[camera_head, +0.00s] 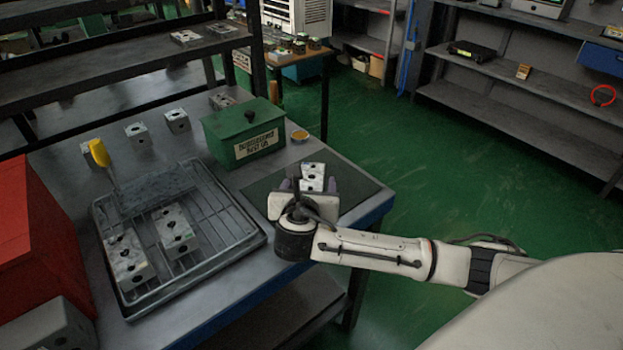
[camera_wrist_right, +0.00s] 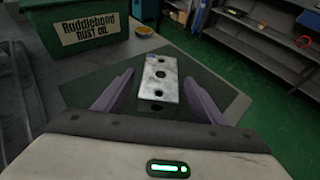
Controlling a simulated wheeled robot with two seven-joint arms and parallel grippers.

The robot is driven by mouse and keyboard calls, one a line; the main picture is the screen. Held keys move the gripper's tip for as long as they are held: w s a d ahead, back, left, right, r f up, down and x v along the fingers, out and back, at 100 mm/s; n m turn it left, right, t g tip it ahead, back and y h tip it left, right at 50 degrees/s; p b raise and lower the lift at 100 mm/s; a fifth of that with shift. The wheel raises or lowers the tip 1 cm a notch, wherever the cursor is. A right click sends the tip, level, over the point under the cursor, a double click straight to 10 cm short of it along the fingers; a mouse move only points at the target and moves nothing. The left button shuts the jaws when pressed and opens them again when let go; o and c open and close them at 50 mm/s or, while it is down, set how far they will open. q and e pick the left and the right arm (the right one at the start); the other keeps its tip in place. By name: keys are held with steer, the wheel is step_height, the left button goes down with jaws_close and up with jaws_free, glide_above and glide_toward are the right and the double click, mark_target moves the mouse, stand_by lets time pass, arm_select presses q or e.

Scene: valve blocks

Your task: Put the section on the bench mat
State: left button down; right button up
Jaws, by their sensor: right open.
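A pale grey valve block section (camera_head: 313,171) with dark holes lies on the dark bench mat (camera_head: 354,186) near the right corner of the bench. In the right wrist view the same section (camera_wrist_right: 159,82) lies lengthwise on the mat (camera_wrist_right: 85,88), between two purple fingers. My right gripper (camera_head: 308,186) is open around the section, with a visible gap on each side in the wrist view. The near end of the section is close to the gripper body. My left gripper does not show.
A green box (camera_head: 244,133) stands behind the mat, with a small yellow-orange round dish (camera_head: 299,136) beside it. A wire tray (camera_head: 246,240) to the left holds several blocks. More blocks (camera_head: 177,121) stand at the back. A red box (camera_head: 40,240) is at far left.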

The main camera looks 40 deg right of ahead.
arm_select(q)
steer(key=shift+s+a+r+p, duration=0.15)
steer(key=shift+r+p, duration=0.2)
steer(key=shift+p, duration=0.05)
arm_select(e)
steer(key=v, duration=0.8)
steer(key=shift+s+a+r, duration=0.1)
steer(key=shift+s+a, duration=0.15)
steer(key=shift+s, duration=0.05)
